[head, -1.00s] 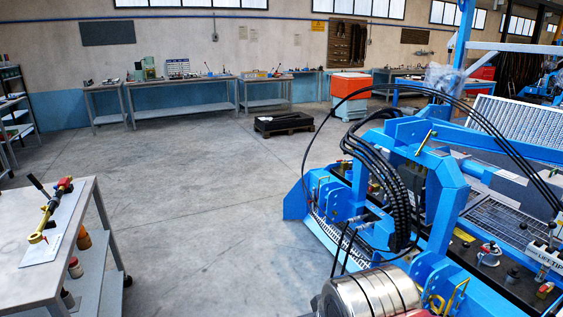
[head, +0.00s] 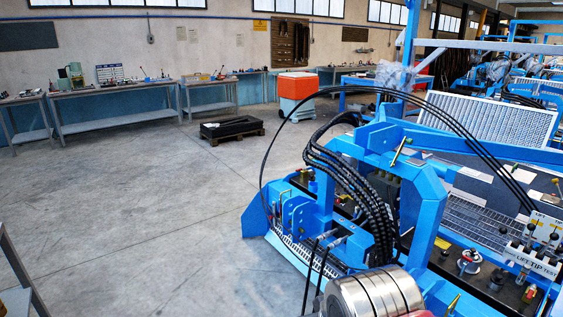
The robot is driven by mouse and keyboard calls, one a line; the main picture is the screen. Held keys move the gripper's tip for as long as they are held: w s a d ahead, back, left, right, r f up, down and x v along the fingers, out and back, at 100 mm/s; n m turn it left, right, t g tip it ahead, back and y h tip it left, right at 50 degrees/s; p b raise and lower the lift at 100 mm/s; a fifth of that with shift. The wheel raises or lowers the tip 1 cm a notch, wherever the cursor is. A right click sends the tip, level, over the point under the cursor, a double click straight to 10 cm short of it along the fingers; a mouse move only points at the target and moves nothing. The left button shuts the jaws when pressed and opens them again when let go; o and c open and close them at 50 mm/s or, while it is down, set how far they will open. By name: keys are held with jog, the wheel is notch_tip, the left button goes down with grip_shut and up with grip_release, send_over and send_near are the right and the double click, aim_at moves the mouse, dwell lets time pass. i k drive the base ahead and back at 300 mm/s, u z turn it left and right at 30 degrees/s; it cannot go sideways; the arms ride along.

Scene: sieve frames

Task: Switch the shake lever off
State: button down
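A control panel (head: 546,226) with a white label plate reading "LIFT TIP" and more lettering stands at the right edge of the head view. Several small levers with dark knobs (head: 555,236) show on it, partly cut by the frame edge. I cannot tell which one is the shake lever or how it is set. The panel is on a blue machine (head: 430,200) with black hoses. My gripper is not in view. A silver ribbed cylinder at the bottom centre is part of my own arm.
A sloping white mesh screen (head: 490,115) rises behind the panel. A red knob part (head: 529,293) and a round fitting (head: 468,262) sit near it. Workbenches (head: 120,107), a black crate on a pallet (head: 231,128) and an orange-topped bin (head: 297,90) stand behind.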

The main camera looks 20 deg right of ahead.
aim_at(502, 230)
jog(key=z, duration=0.3)
jog(key=i, duration=0.8)
jog(key=z, duration=0.65)
jog(key=i, duration=1)
jog(key=z, duration=0.35)
